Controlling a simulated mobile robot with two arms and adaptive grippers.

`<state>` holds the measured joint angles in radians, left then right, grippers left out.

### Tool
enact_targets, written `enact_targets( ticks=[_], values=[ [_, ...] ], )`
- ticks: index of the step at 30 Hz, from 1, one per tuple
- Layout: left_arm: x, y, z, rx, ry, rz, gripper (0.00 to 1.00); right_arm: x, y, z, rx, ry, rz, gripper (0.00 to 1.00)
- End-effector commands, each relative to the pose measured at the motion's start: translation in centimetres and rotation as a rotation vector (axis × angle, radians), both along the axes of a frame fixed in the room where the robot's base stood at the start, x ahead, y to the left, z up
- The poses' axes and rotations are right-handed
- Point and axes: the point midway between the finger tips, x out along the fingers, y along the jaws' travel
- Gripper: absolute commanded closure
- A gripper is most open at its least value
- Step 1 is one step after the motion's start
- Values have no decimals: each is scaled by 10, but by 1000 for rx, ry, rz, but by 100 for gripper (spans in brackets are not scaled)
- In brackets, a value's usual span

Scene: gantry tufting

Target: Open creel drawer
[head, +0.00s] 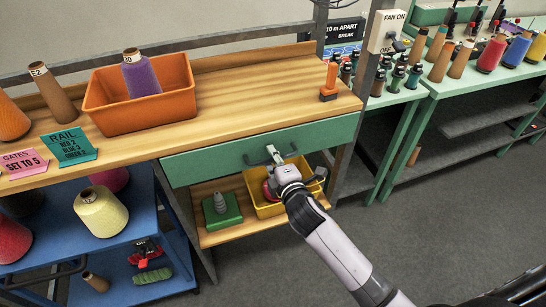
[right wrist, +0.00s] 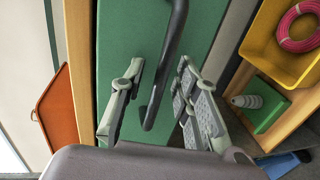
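The creel drawer is a long green front (head: 225,155) under the wooden bench top, and it looks shut. Its dark bar handle (head: 273,154) stands out from the middle of the front. The handle (right wrist: 172,50) and green front (right wrist: 140,35) fill the middle of the right wrist view. My right gripper (head: 280,163) is at the handle. In the right wrist view its two fingers (right wrist: 158,80) are spread, one on each side of the bar, with gaps on both sides. My left gripper is in neither view.
On the bench (head: 225,95) stand an orange bin (head: 140,108) with a purple cone (head: 141,78) and other cones. Below the drawer are a yellow bin (head: 262,207) and a green block (head: 222,215). A blue cart (head: 150,225) stands left; grey floor is clear in front.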

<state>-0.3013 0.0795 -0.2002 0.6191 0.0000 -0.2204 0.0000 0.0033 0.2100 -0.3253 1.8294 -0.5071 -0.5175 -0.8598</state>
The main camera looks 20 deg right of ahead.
Motion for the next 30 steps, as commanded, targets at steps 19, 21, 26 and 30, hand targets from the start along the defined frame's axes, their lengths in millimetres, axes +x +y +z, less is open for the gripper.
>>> enact_targets(
  ticks=[19, 21, 26, 30],
  values=[
    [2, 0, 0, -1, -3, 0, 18, 2, 0, -1, 0, 0, 0, 93],
    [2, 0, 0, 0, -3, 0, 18, 2, 0, -1, 0, 1, 0, 98],
    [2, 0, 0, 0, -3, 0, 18, 2, 0, -1, 0, 1, 0, 100],
    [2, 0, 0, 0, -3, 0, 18, 2, 0, -1, 0, 1, 0, 100]
  ],
)
